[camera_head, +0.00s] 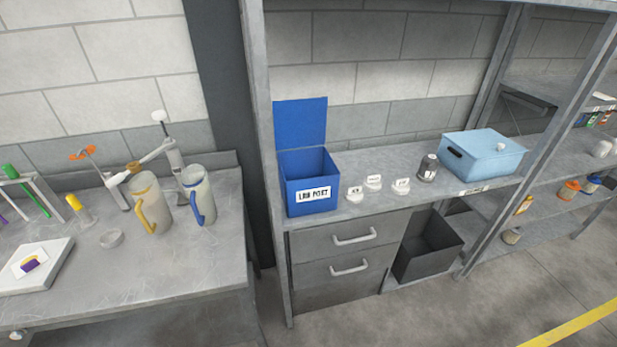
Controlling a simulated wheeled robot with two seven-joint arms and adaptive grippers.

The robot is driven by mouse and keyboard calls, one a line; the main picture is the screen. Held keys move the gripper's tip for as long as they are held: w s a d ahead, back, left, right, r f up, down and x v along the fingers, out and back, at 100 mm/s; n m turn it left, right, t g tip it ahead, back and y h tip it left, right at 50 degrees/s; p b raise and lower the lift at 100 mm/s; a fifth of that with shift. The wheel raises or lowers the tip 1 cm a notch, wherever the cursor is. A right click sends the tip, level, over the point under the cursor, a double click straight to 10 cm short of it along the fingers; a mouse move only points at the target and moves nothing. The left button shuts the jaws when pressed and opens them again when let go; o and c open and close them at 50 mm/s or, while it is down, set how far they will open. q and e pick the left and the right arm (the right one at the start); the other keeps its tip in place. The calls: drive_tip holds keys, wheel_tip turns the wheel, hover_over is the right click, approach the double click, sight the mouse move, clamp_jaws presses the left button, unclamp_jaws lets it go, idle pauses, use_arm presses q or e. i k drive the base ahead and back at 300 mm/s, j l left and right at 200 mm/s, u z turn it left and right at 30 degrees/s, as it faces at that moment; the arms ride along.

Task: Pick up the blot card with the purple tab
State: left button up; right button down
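A small white card (22,262) lies at the left on a pale square slab (50,272) on the grey bench. A dark purple patch with a yellow edge (31,264) shows on or over the card. I cannot tell whether this patch is a tab or a separate piece. No other card with a purple tab is clear in view. Neither of my grippers is in view.
A rack (22,187) with coloured sticks stands behind the slab. The front of the bench is clear. A blue box (297,170) stands on the neighbouring shelf.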

sight(28, 264)
drive_tip(key=u, duration=2.15)
drive_tip(key=i+j+z, duration=0.35)
drive_tip(key=j, duration=0.3)
drive_tip(key=i+j+z, duration=0.35)
drive_tip(key=j, duration=0.45)
drive_tip(key=i+j+z, duration=0.2)
drive_tip(key=j, duration=0.2)
